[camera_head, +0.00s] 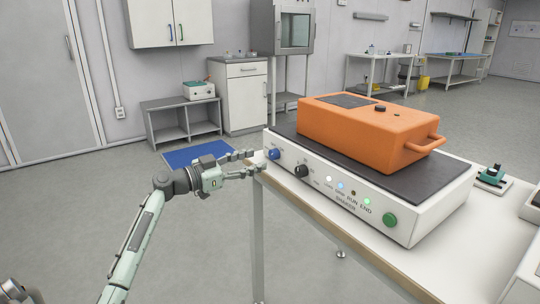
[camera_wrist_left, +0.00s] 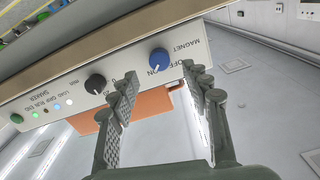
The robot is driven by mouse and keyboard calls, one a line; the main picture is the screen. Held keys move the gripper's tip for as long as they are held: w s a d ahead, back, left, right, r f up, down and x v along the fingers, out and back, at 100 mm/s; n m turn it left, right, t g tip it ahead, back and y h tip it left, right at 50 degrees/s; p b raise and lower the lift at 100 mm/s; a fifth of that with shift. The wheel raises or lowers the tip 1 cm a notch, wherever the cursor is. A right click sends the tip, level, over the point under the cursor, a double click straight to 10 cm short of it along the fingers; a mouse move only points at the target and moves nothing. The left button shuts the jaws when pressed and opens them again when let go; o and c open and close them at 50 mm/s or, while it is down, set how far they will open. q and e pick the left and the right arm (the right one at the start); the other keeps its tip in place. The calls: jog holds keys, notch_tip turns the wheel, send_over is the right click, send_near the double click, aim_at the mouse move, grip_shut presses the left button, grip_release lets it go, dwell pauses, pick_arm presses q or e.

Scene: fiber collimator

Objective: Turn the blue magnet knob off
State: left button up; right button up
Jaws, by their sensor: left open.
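The blue magnet knob (camera_head: 274,154) sits at the left end of the white shaker's front panel in the head view. In the left wrist view the blue knob (camera_wrist_left: 159,60) lies between my fingers, beyond their tips, beside the MAGNET and OFF lettering. A pale pointer mark shows on it. My left gripper (camera_head: 252,163) is open and empty just left of the knob, fingers towards the panel. It also shows in the left wrist view (camera_wrist_left: 160,80). I cannot tell whether a finger touches the knob.
A black knob (camera_head: 302,171) sits right of the blue one, then lit indicators and a green button (camera_head: 390,219). An orange case (camera_head: 350,128) stands on the shaker's dark top. The shaker rests on a white table (camera_head: 370,250). Open floor lies left of the table.

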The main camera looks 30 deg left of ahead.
aim_at(271, 155)
pick_arm(q)
jog(key=x, duration=0.5)
jog(key=shift+p, duration=0.4)
pick_arm(e)
jog(key=shift+x, duration=1.2)
jog(key=shift+s+a, duration=0.15)
jog(key=shift+a, duration=0.1)
pick_arm(q)
grip_shut()
pick_arm(e)
jog(key=shift+f, duration=0.1)
